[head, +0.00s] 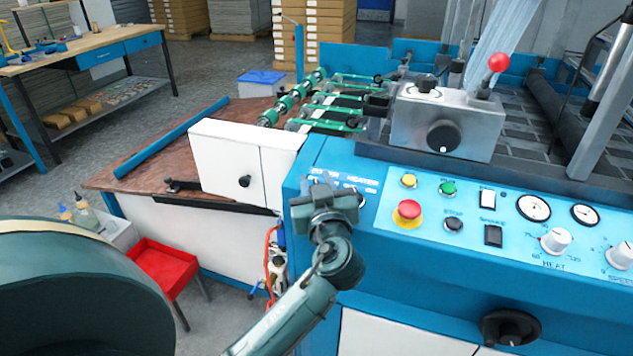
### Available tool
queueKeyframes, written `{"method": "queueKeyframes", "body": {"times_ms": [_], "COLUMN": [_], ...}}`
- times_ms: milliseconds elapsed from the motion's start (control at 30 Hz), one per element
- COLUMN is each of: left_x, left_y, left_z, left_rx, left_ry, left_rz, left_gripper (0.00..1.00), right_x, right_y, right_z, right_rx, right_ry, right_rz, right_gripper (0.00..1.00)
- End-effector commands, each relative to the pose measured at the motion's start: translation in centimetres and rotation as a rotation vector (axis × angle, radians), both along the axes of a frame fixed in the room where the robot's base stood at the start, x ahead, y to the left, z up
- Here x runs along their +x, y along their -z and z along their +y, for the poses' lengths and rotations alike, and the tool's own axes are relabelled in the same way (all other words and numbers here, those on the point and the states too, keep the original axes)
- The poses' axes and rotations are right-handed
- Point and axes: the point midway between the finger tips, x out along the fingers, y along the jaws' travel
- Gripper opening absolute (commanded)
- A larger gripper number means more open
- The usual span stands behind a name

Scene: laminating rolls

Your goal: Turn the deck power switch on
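The blue control panel (385,232) of the laminating machine fills the middle right. My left gripper (324,187) is over the panel's left end, just below small lettering that seems to read POWER and HEATER. The gripper and wrist cover the controls under this lettering, so I cannot see the deck power switch or its position. I cannot tell whether the gripper touches the panel. The gap between its fingers is not clear, and nothing shows held in it. My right gripper is not in view.
Right of the gripper are a red emergency button (408,211), yellow (409,180) and green (448,187) buttons, a white rocker (487,199), a black rocker (493,235), gauges and knobs. A white box (233,160) adjoins the panel's left. A red tray (160,266) stands low left.

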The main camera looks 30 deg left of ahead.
Motion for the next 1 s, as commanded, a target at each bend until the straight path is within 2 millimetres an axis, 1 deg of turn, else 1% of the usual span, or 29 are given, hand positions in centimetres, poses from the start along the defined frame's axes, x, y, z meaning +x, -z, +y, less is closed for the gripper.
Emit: {"method": "queueKeyframes", "body": {"times_ms": [33,300,367,733,867,1000], "left_x": [-0.01,0.00,0.00,-0.02,-0.05,-0.10], "left_y": [0.01,0.01,0.01,0.05,0.11,0.10], "left_z": [0.01,0.01,0.01,0.04,0.07,0.12], "left_rx": [0.000,0.000,0.000,0.003,0.012,0.030], "left_ry": [0.000,0.000,0.000,0.014,0.053,0.129], "left_rz": [0.000,0.000,0.000,0.002,0.005,0.007], "left_gripper": [0.26,0.04,0.00,0.00,0.00,0.00], "right_x": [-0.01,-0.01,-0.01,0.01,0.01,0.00], "right_y": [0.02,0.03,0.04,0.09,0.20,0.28], "right_z": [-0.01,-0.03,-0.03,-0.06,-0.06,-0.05], "right_rx": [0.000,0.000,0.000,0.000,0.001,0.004], "right_ry": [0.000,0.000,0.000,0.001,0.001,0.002], "right_rz": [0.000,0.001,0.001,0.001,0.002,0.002], "right_gripper": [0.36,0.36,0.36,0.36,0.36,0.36]}}
